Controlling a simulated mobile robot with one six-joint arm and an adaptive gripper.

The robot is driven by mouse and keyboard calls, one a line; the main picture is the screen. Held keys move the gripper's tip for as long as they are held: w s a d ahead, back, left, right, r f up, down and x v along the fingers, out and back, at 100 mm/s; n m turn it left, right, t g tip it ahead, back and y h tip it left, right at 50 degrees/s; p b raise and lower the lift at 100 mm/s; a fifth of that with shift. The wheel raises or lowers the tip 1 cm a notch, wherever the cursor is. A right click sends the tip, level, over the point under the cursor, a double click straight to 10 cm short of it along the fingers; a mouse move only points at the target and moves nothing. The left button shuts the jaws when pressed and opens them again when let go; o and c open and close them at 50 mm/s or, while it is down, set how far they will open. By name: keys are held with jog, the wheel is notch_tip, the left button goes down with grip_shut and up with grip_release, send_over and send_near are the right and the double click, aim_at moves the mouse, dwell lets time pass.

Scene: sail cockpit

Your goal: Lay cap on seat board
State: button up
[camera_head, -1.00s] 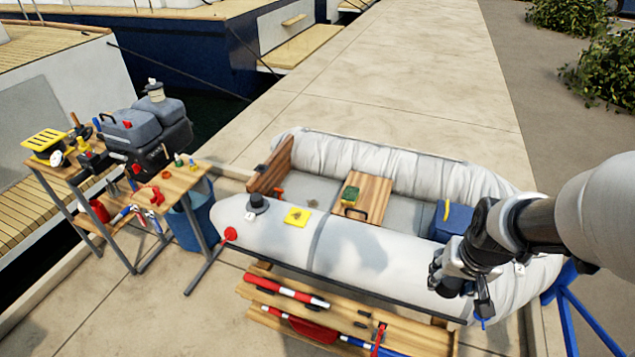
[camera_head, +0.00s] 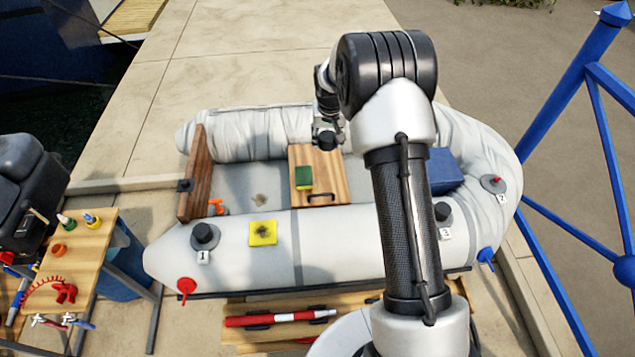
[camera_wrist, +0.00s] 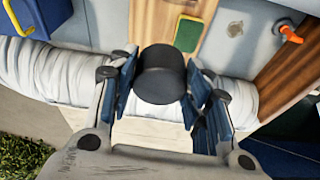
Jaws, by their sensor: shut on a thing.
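My gripper (camera_wrist: 160,88) is shut on a round black cap (camera_wrist: 160,72), its fingers on either side. In the head view my gripper (camera_head: 328,130) is over the far side of the grey dinghy, just beyond the seat board, with the arm reaching across the boat. The wooden seat board (camera_head: 333,171) spans the dinghy's middle and has a dark handle at its near end. A green sponge (camera_head: 303,178) lies on it. The board (camera_wrist: 152,27) and sponge (camera_wrist: 187,33) also show in the wrist view, beyond the held cap. The cap is hard to make out in the head view.
The near tube (camera_head: 340,245) carries black valve fittings labelled 1 (camera_head: 205,235) and 3 (camera_head: 443,212) and a yellow patch (camera_head: 263,233). A blue box (camera_head: 445,170) sits right of the board. A wooden transom (camera_head: 195,175) stands left. The board's right half looks clear.

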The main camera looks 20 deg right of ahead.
jog(key=w+d+f+m, duration=0.1)
jog(key=w+d+f, duration=0.3)
jog(key=f, duration=0.2)
jog(key=b, duration=0.5)
send_over(332, 183)
jog(key=s, duration=0.1)
notch_tip(332, 183, down, 15)
jog(key=shift+s+a+f, duration=0.1)
jog(key=shift+f+b, duration=0.85)
jog(key=shift+f, duration=1.6)
jog(key=shift+f, duration=0.1)
jog(key=o, duration=1.1)
